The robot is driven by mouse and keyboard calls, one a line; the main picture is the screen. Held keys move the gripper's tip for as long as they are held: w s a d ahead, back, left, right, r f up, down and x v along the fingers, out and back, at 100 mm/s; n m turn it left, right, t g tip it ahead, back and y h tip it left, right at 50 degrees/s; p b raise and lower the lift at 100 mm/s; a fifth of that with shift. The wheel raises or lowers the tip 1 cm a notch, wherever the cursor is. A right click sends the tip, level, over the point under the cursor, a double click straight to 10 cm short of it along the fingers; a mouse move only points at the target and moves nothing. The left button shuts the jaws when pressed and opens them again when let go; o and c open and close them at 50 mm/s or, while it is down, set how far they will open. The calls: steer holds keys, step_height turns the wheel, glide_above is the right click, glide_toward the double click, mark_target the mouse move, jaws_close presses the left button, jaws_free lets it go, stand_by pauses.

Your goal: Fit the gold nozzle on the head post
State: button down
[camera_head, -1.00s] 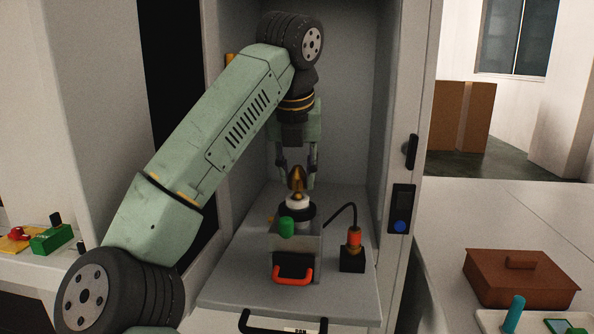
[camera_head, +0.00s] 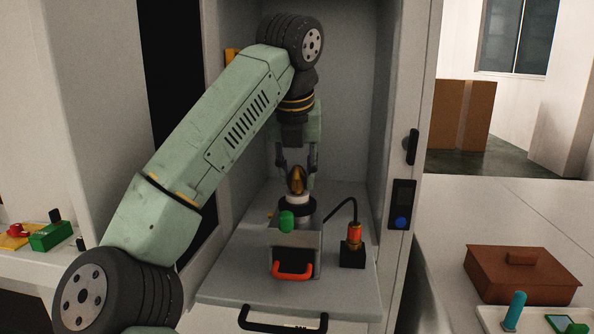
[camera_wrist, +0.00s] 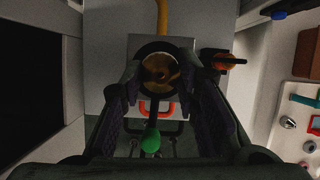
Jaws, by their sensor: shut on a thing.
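The gold nozzle (camera_head: 296,180) is a pointed bronze cone. It is upright, right above the white collar and dark ring of the head post (camera_head: 297,205). My gripper (camera_head: 297,170) reaches down from above and is shut on the nozzle. In the wrist view the nozzle (camera_wrist: 160,74) is a round gold shape between my fingers, with a dark ring around it. The nozzle's base is close to the white collar; I cannot tell whether it is seated or just above it.
The post stands on a grey box with a red-orange handle (camera_head: 292,270). A green knob (camera_head: 286,221) is in front of the post. An orange-capped fitting (camera_head: 354,233) with a black cable stands to the right. Cabinet walls flank the arm closely. A brown lidded box (camera_head: 522,272) is outside.

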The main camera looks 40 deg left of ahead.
steer(key=shift+f+b, duration=0.35)
steer(key=shift+f, duration=0.1)
stand_by(0.3)
steer(key=c, duration=1.2)
jaws_free()
steer(key=shift+o, duration=0.2)
steer(key=v, duration=0.3)
steer(key=s+d, duration=0.6)
steer(key=s, duration=0.4)
steer(key=shift+d, duration=0.35)
